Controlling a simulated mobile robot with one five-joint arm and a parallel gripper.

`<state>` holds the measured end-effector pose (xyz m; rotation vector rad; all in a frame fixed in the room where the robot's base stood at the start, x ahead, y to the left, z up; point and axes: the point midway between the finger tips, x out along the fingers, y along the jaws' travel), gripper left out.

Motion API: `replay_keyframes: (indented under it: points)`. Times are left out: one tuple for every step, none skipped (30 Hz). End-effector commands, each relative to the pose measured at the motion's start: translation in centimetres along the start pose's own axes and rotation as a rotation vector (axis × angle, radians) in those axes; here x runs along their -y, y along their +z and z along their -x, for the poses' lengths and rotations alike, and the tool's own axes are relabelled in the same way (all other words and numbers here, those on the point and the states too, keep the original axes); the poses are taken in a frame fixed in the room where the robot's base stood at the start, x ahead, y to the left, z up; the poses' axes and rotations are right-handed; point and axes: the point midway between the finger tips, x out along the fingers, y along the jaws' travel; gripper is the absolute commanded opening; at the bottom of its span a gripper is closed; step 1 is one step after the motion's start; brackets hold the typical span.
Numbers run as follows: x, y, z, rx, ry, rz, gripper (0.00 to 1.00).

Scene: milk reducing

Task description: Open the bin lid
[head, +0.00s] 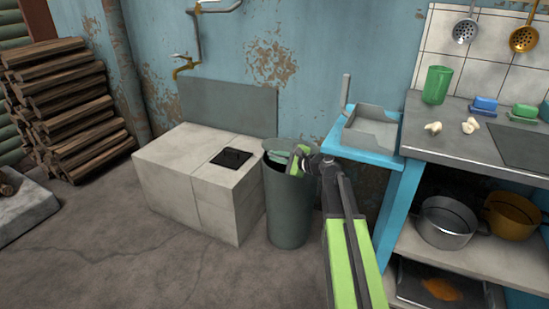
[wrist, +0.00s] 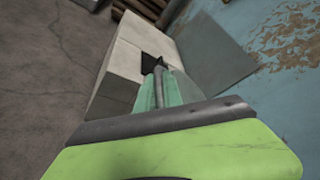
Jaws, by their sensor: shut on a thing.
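The bin (head: 289,215) is a dark grey-green cylinder standing on the floor. Its rim shows, with my gripper (head: 298,157) over the right part of it. The bin lid (head: 277,156) seems to be the pale teal piece at the top, partly hidden by my gripper. My gripper is shut on it. In the wrist view a teal piece (wrist: 173,90) shows beside a dark grey bar, just beyond my green gripper body. The contact itself and the lid's exact tilt cannot be made out.
A pale block unit (head: 170,175) with a black plate (head: 232,157) stands close left of the bin. A blue table (head: 365,153) with a grey tray (head: 371,131) stands close right, beside the kitchen counter (head: 470,130). The wall is behind. Floor at front left is clear.

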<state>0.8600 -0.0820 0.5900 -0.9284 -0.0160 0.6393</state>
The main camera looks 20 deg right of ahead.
Motion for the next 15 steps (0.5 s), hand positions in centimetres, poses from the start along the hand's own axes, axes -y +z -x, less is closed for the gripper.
replay_keyframes:
  points:
    - [-0.02, 0.15, -0.15, 0.004, 0.0, -0.002, 0.0]
    - [-0.02, 0.15, -0.14, 0.004, 0.0, -0.002, 0.12]
    - [-0.02, 0.13, -0.13, 0.004, 0.0, -0.002, 0.17]
    - [-0.01, 0.12, -0.11, 0.004, 0.0, -0.002, 0.21]
    - [-0.01, 0.1, -0.09, 0.003, 0.0, -0.002, 0.25]
    - [0.0, 0.08, -0.08, 0.003, 0.0, -0.002, 0.3]
    - [0.0, 0.07, -0.06, 0.003, 0.0, -0.002, 0.32]
    - [0.01, 0.05, -0.04, 0.003, 0.0, -0.002, 0.32]
    - [0.01, 0.04, -0.03, 0.002, 0.0, -0.001, 0.32]
    - [0.02, 0.03, -0.02, 0.002, 0.0, -0.001, 0.32]
    - [0.02, 0.02, -0.01, 0.002, 0.0, -0.001, 0.32]
    - [0.02, 0.01, 0.0, 0.002, 0.0, -0.001, 0.32]
    - [0.02, 0.0, 0.02, 0.002, 0.0, -0.001, 0.32]
    - [0.03, 0.01, 0.08, 0.002, 0.0, -0.001, 0.32]
    - [0.05, 0.03, 0.26, 0.001, 0.0, -0.001, 0.32]
